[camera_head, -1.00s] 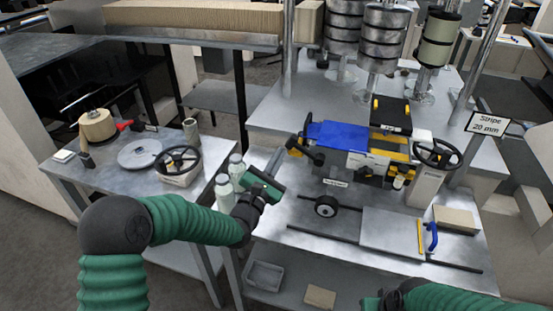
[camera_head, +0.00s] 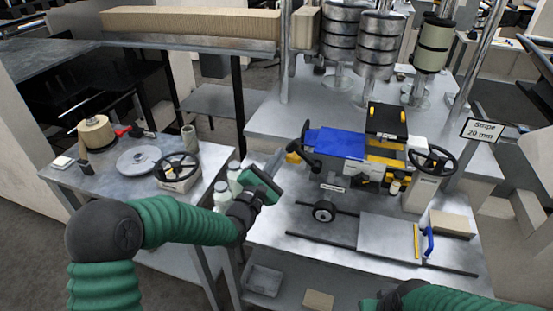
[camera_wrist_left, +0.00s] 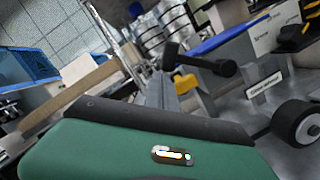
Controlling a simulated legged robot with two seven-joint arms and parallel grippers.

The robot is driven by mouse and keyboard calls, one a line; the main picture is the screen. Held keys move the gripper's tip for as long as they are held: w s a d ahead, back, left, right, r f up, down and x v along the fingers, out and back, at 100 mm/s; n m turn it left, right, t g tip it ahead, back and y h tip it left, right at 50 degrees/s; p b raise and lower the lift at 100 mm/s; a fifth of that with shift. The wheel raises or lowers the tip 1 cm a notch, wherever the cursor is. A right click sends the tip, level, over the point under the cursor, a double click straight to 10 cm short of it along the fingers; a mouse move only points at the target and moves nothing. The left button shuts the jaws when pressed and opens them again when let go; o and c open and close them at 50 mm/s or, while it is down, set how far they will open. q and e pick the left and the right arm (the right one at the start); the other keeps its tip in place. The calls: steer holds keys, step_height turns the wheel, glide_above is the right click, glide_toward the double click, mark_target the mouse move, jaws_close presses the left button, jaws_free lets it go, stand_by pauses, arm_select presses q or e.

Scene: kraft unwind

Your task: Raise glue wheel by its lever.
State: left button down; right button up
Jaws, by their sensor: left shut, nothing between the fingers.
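A black wheel with a pale hub (camera_head: 323,211), likely the glue wheel, is at the front of the machine by a dark rail; it also shows at the right of the left wrist view (camera_wrist_left: 297,124). A black lever with a thick end (camera_head: 306,152) sticks out at the machine's left side; it crosses the upper middle of the left wrist view (camera_wrist_left: 205,63). My left gripper (camera_head: 275,160) is shut and empty, left of the lever and apart from it. Its grey fingers point toward the machine. My right gripper is mostly cut off at the bottom edge, fingers unseen.
A blue plate (camera_head: 335,142) tops the machine, with a black handwheel (camera_head: 433,161) at its right. White bottles (camera_head: 222,194) stand close behind my left wrist. A side table (camera_head: 110,190) holds another handwheel (camera_head: 177,167). A flat plate (camera_head: 388,236) lies at the front right.

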arm_select(q)
steer(key=s+d+r+m+g+p, duration=0.2)
steer(key=d+r+m+p, duration=0.2)
steer(key=d+r+m, duration=0.3)
steer(key=d+m, duration=0.2)
steer(key=m, duration=0.3)
steer(key=shift+d+r+g, duration=0.15)
steer(key=shift+g, duration=0.25)
steer(key=shift+r, duration=0.1)
stand_by(0.5)
